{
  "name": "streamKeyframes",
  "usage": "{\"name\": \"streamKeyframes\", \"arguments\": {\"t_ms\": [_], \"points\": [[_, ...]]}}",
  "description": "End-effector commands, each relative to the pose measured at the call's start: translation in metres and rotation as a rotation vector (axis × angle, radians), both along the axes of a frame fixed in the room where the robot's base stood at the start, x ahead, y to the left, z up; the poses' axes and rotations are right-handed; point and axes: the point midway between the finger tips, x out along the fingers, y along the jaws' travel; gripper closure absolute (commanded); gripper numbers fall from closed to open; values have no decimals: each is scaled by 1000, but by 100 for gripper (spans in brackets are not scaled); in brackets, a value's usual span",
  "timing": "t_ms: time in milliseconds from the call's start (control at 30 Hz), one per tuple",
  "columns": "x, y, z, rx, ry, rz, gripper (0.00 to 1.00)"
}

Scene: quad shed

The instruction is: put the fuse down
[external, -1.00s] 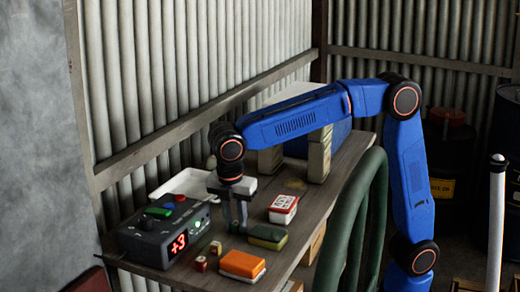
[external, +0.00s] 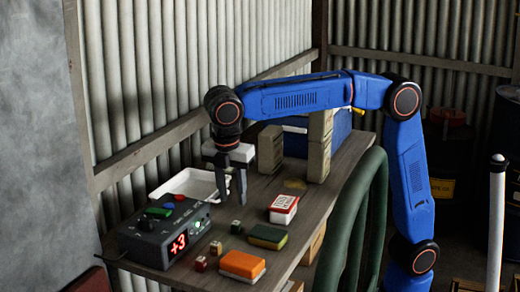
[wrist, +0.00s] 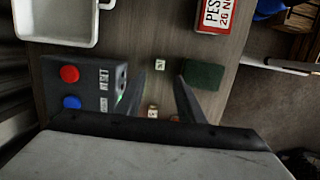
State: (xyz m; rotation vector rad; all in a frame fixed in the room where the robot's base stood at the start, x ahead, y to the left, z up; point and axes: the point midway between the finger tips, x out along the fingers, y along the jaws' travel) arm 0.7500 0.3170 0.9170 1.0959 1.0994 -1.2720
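My gripper (external: 234,201) is above the bench with its fingers apart and nothing between them. In the wrist view its fingers (wrist: 160,95) are also spread. A small pale block with a dark mark (external: 236,227) stands on the bench just below the fingertips, clear of them. It also shows in the wrist view (wrist: 160,64). Two more small blocks, one pale (external: 215,248) and one reddish (external: 201,263), stand closer to the external camera. I cannot tell for certain which block is the fuse.
A dark control box (external: 152,240) reading +3 stands left of the blocks. A white tray (external: 172,186) lies behind it. A red-and-white box (external: 283,214), a green box (external: 257,242) and an orange box (external: 238,268) stand to the right. Tan blocks (external: 318,150) stand farther back.

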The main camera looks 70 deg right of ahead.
Motion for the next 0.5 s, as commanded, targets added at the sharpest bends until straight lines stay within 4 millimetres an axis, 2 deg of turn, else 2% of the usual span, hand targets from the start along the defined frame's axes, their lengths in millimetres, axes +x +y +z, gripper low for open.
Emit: {"name": "streamKeyframes", "arguments": {"t_ms": [200, 500], "points": [[0, 3, 20, 0, 0, 0, 65], [0, 4, 24, 0, 0, 0, 65]]}}
